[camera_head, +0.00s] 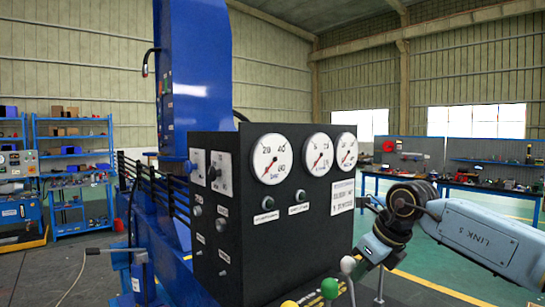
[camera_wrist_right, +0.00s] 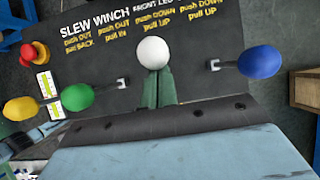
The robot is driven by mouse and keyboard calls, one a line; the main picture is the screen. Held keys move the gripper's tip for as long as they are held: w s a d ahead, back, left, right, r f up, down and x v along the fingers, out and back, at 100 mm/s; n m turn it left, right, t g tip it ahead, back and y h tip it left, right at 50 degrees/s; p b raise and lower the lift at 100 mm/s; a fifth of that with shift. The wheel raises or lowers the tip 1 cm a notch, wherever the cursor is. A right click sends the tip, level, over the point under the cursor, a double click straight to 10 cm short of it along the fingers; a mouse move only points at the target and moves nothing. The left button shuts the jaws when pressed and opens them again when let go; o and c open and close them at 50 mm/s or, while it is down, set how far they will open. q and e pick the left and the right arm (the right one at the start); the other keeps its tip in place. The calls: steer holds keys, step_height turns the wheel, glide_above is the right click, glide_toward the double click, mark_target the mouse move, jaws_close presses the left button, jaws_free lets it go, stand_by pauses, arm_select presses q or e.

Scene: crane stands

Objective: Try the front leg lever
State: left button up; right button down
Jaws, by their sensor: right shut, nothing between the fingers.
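The front leg lever has a white ball knob (camera_wrist_right: 153,53) below the FRONT LEG lettering in the wrist view. It also shows in the head view (camera_head: 348,264), low at the front of the black gauge panel. My right gripper (camera_wrist_right: 157,82) is shut and empty. Its green fingertips are right against or just in front of the white knob's lower side in the picture; I cannot tell whether they touch. The lever's stem is hidden behind the knob and fingers. The label beneath reads push DOWN, pull UP. My left gripper is not in view.
A green knob (camera_wrist_right: 77,97) and a yellow knob (camera_wrist_right: 21,110) stand left of the white one, a blue knob (camera_wrist_right: 259,61) right. A red button (camera_wrist_right: 28,53) is further left. The gauge panel (camera_head: 270,225) rises behind the levers. Workbenches (camera_head: 465,188) stand far right.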

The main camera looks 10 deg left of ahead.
steer(key=shift+w+a+r+p, duration=0.3)
steer(key=shift+w+a+p, duration=0.25)
steer(key=shift+a, duration=0.15)
steer(key=shift+w+a+r, duration=0.1)
steer(key=shift+r, duration=0.05)
stand_by(0.8)
steer(key=s+d+b, duration=0.4)
steer(key=d+b, duration=0.1)
step_height(320, 180, up, 9)
steer(key=p, duration=0.7)
steer(key=shift+s+d+r+p, duration=0.15)
steer(key=shift+s+p, duration=0.15)
